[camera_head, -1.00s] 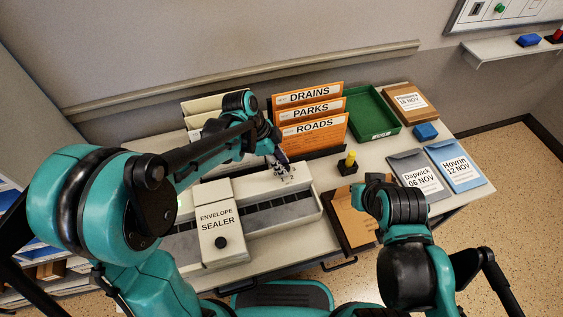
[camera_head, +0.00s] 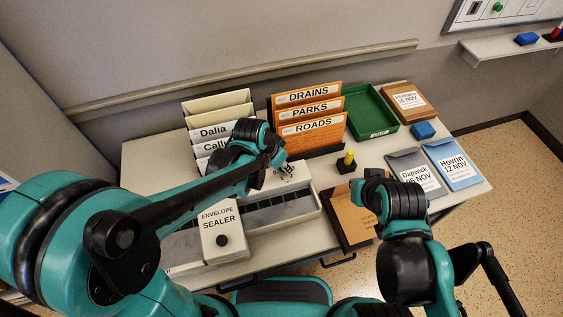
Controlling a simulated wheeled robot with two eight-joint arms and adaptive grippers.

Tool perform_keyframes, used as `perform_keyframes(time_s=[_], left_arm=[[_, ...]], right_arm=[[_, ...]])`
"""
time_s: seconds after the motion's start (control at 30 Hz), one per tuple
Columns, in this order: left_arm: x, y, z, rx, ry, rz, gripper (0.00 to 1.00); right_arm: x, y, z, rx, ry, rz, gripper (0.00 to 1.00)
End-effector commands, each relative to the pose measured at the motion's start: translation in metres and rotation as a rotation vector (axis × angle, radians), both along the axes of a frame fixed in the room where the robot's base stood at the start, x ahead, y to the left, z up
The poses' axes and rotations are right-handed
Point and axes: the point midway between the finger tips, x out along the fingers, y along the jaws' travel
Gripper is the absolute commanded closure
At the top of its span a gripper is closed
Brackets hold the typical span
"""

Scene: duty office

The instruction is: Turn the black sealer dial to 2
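The white envelope sealer (camera_head: 221,216) lies along the front left of the table. A marked scale with small dark figures and a dark dial (camera_head: 287,170) sits on its raised right part; the dial is too small to read its setting. A round black knob (camera_head: 222,240) is on the front of the labelled cover. My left arm reaches over the sealer from the left, and its wrist is just left of the scale. My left gripper's fingers are mostly hidden behind the wrist, and contact cannot be seen. My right gripper (camera_head: 361,190) is over the brown envelope at the right, its fingers unclear.
Orange folders (camera_head: 312,132) and pale folders (camera_head: 212,132) stand behind the sealer. A yellow-topped stamp (camera_head: 348,162) stands right of it. A green tray (camera_head: 371,112), a blue block (camera_head: 424,130), and grey (camera_head: 414,174) and blue (camera_head: 458,165) envelopes lie further right. A brown envelope (camera_head: 349,219) lies near the front edge.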

Motion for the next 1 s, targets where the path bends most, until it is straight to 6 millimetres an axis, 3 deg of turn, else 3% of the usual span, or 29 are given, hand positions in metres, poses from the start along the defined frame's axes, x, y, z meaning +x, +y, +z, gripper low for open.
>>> perform_keyframes(time_s=[1.0], left_arm=[[-0.0037, -0.0093, -0.0015, 0.002, 0.004, 0.937, 1.0]], right_arm=[[0.0, 0.0, 0.0024, 0.0, 0.0, 0.0, 1.0]])
